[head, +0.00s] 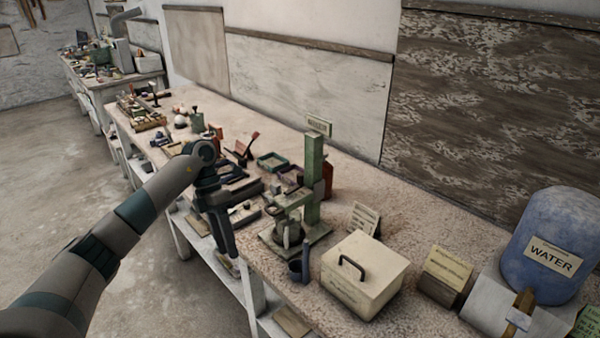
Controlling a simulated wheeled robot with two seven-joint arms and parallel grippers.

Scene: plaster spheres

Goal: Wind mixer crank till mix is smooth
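The mixer (313,180) is a green upright stand on a flat green base, on the long workbench in the head view. A small pot (287,232) sits on its base under the arm. The crank is too small to make out for certain, and the mix inside the pot cannot be seen. My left gripper (228,250) points down at the bench's front edge, left of the mixer and apart from it. Its dark fingers are seen at an angle that hides whether they are open. My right gripper is out of view.
A blue water barrel (553,245) is at far right. Trays and tools crowd the bench (430,225) to the left.

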